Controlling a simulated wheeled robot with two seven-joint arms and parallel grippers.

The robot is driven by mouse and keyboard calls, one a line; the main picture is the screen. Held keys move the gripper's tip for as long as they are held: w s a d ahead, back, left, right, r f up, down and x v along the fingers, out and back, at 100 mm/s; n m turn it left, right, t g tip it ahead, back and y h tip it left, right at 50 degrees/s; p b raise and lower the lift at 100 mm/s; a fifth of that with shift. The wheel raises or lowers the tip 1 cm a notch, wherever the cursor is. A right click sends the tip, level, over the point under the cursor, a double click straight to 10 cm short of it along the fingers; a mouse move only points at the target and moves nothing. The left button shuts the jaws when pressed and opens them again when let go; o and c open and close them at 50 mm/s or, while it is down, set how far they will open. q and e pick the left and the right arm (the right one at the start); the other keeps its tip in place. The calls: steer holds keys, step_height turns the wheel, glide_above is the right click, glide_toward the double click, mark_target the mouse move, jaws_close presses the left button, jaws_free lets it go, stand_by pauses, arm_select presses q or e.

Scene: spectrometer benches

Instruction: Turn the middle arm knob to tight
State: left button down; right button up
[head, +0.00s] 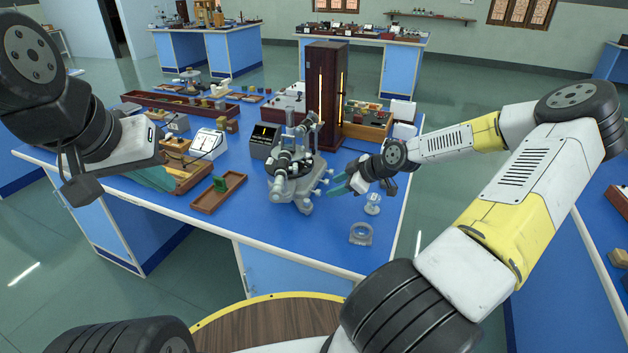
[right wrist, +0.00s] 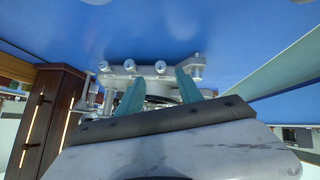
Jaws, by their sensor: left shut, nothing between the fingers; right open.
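The grey spectrometer (head: 292,180) stands on the blue bench, with several small pale knobs sticking out on its right side. The middle one of a row of knobs (right wrist: 129,65) shows in the right wrist view, beyond the fingertips; I cannot tell its setting. My right gripper (head: 342,186) is open, just right of these knobs. Its two teal fingers (right wrist: 159,82) point at the spectrometer in the right wrist view, apart, with nothing clearly between them. My left gripper (head: 158,178) is shut and empty over the left part of the bench, well away from the spectrometer.
A tall dark wooden cabinet (head: 325,95) with a lit slit stands behind the spectrometer. A clear ring-shaped piece (head: 361,234) and a small clear stand (head: 373,204) are near the right gripper. A brown tray (head: 218,192) lies to the left. The bench front is mostly clear.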

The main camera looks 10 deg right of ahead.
mark_target(320, 193)
steer(key=x, duration=0.6)
steer(key=shift+w+a+f, duration=0.1)
steer(key=shift+f, duration=0.05)
jaws_close()
